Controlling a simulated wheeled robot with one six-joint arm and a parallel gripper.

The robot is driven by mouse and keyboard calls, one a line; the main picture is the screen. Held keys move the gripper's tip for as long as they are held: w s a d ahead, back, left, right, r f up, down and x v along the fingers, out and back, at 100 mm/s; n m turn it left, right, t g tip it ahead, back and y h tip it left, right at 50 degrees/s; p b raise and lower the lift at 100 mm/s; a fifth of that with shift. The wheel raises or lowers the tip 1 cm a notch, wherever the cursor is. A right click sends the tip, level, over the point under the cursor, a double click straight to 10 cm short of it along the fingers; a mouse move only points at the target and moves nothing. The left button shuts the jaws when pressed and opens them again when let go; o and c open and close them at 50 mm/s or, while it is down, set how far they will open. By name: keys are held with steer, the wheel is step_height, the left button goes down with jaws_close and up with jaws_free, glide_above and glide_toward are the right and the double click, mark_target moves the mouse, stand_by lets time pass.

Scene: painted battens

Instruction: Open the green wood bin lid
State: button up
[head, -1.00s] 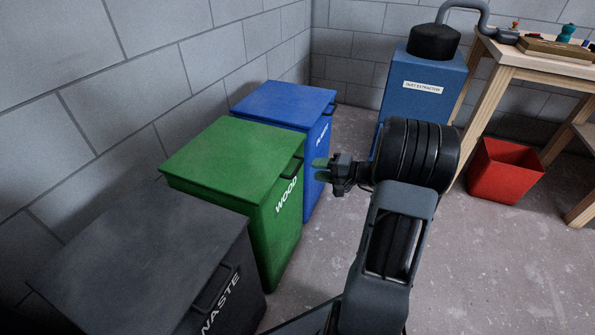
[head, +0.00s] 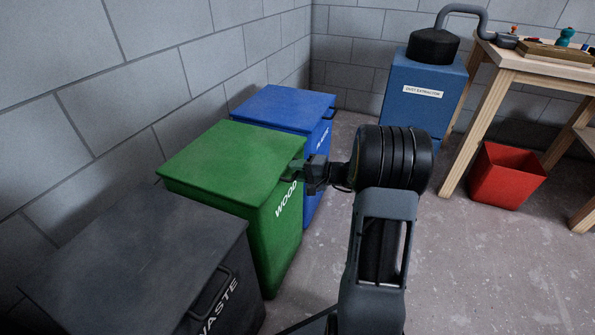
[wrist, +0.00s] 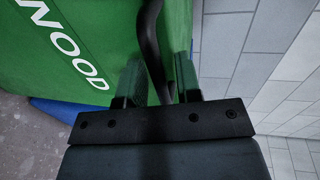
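The green wood bin (head: 262,235) stands between two other bins, marked WOOD on its front. Its green lid (head: 235,155) lies flat and closed. A dark handle bar sits at the lid's front edge, mostly hidden by my gripper (head: 293,172) in the head view. In the wrist view the black handle (wrist: 152,45) runs between the two fingers of my gripper (wrist: 158,78). The fingers stand apart, one on each side of the handle, with a gap visible. The WOOD lettering shows at upper left there.
A dark waste bin (head: 150,260) stands in front and a blue bin (head: 285,105) behind. A grey block wall (head: 150,70) runs along the bins' far side. A blue dust extractor (head: 425,85), a red bin (head: 505,178) and a wooden workbench (head: 550,68) stand at right. The floor between is clear.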

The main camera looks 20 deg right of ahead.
jaws_close()
